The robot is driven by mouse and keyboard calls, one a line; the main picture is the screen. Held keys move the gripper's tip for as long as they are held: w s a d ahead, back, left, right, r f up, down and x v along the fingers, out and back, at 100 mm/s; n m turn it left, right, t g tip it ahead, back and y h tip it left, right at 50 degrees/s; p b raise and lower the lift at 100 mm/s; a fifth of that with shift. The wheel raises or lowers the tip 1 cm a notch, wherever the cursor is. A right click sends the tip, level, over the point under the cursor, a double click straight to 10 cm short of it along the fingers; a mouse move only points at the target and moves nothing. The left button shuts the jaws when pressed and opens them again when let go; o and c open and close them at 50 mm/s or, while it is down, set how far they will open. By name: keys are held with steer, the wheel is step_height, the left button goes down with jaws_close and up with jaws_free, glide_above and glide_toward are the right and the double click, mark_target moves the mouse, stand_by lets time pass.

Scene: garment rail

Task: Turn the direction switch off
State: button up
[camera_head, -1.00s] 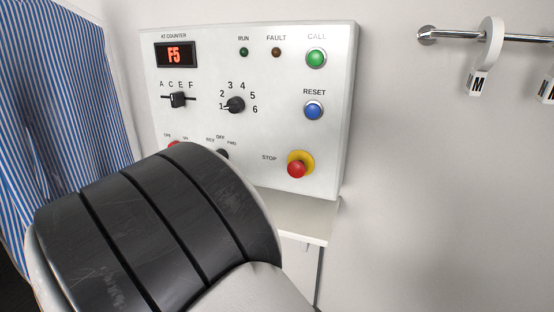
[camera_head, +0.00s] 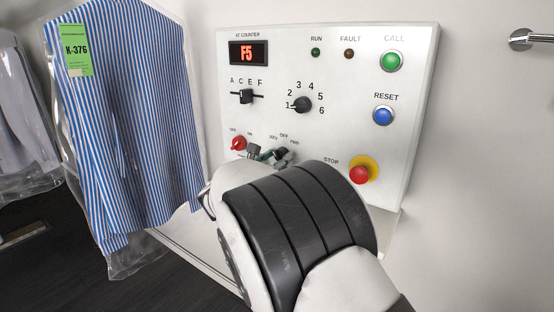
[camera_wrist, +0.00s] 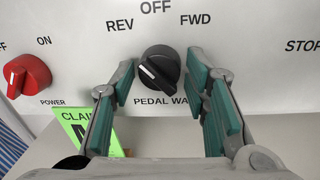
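The direction switch is a black rotary knob (camera_wrist: 160,72) marked REV, OFF and FWD. Its white line lies on the left part of the knob and slants up-left, towards the REV side rather than straight up at OFF. It also shows, small and partly covered, in the head view (camera_head: 281,154). My gripper (camera_wrist: 161,66) is open, with one green-padded finger on each side of the knob. A gap shows between the left finger and the knob; the right finger is very close to it, and contact is unclear. In the head view my wrist hides the panel's lower part.
The red power knob (camera_wrist: 27,76) is left of the switch. The red stop button (camera_head: 359,175) is to the right. A selector numbered 1 to 6 (camera_head: 301,104) sits above. A bagged striped shirt (camera_head: 122,120) hangs left. A green claim tag (camera_wrist: 88,130) shows below the panel.

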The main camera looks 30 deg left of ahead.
steer(key=c, duration=0.6)
steer(key=shift+f+m+b, duration=0.1)
steer(key=shift+m+b, duration=0.3)
steer(key=shift+b, duration=0.05)
steer(key=m+b, duration=0.2)
steer(key=b, duration=0.1)
steer(key=shift+f+m+b, duration=0.15)
steer(key=shift+m+b, duration=0.15)
steer(key=shift+b, duration=0.05)
steer(key=m+b, duration=0.4)
steer(key=b, duration=0.2)
steer(key=shift+m+t, duration=0.3)
steer(key=o, duration=1.1)
steer(key=shift+o, duration=0.2)
